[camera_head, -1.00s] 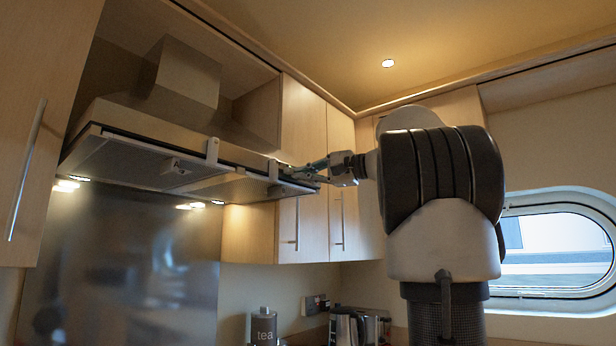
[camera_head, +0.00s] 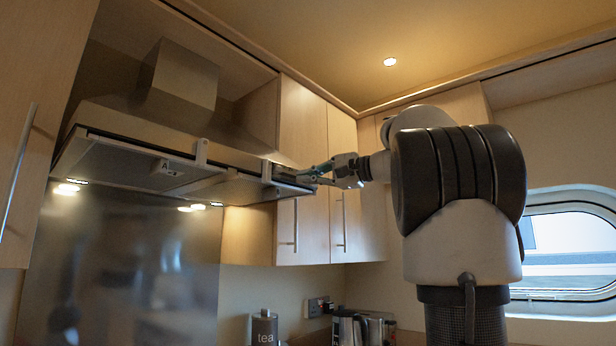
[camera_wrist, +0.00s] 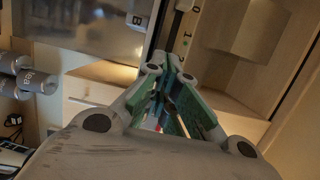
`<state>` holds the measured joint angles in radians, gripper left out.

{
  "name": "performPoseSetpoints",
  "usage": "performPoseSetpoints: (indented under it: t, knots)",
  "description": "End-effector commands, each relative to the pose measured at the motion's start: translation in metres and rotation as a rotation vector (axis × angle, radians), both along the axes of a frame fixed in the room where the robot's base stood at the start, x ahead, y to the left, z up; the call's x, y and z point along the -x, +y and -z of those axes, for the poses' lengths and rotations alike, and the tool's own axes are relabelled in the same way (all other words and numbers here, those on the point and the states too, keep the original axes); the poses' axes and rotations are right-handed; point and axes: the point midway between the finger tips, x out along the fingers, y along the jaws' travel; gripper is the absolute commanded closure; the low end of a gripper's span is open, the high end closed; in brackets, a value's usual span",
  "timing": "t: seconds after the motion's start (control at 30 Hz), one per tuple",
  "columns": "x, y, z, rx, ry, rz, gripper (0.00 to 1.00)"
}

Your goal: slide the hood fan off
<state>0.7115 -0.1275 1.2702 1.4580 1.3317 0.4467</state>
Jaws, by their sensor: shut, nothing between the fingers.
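The range hood (camera_head: 120,122) hangs at the left in the head view, with a slim metal front edge and a filter panel marked A beneath. My gripper (camera_head: 303,175) is shut and empty at the right end of that edge; contact cannot be told. The fan slider itself cannot be made out clearly.
Wall cabinets (camera_head: 303,130) with bar handles stand right of the hood, close behind my gripper. A tea canister (camera_head: 265,328) and a kettle (camera_head: 348,328) are on the counter below. An oval porthole (camera_head: 570,245) is at the right. The air below the hood is clear.

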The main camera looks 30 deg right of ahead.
Motion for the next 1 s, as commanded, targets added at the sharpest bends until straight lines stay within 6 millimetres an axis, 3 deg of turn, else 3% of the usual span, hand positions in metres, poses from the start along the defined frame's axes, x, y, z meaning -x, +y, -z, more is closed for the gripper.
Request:
performPoseSetpoints:
  t: [0.5,0.93,1.0]
  knots:
    - [0.066,-0.044,-0.001,0.002,-0.004,0.003,1.00]
    - [0.075,-0.049,-0.002,0.010,-0.010,0.000,1.00]
    - [0.071,-0.059,0.001,0.049,-0.023,0.043,1.00]
